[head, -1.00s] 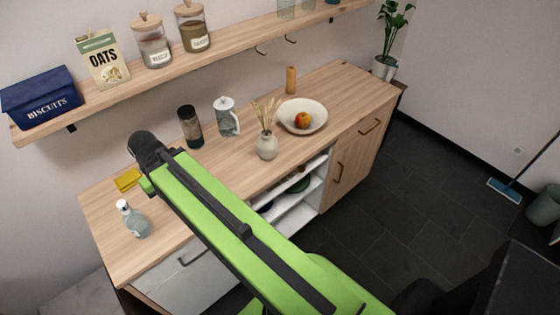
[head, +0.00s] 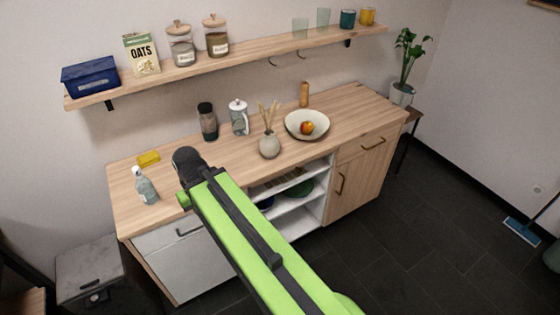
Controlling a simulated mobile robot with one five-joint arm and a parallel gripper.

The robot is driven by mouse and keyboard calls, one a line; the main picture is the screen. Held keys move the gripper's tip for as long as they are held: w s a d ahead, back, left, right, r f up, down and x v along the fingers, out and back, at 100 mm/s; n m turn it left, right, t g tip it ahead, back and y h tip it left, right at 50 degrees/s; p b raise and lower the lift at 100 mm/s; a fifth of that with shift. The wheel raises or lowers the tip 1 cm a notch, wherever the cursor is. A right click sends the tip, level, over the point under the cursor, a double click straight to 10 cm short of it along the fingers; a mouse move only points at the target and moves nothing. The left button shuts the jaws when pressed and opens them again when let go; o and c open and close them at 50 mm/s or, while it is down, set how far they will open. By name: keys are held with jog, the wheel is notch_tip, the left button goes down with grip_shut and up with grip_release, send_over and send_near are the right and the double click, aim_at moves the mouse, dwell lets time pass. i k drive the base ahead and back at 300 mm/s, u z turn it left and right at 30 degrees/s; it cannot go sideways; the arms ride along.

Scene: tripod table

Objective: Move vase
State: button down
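The vase (head: 270,146) is small, round and grey-beige, with dried stems standing in it. It is upright on the wooden top of the sideboard (head: 225,160), near the front edge and left of a white bowl. My green arm reaches up from the bottom of the head view and ends in a dark rounded joint left of the vase, apart from it in the picture. My gripper's fingers do not show.
Close to the vase are the bowl (head: 293,131) with fruit, a glass press (head: 239,118) and a dark tumbler (head: 207,121). A spray bottle (head: 145,186) and yellow sponge (head: 149,159) are at the left end. A loaded wall shelf (head: 240,54) hangs above.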

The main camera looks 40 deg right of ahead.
aim_at(268, 145)
jog(key=z, duration=0.15)
jog(key=i, duration=0.95)
jog(key=u, duration=0.05)
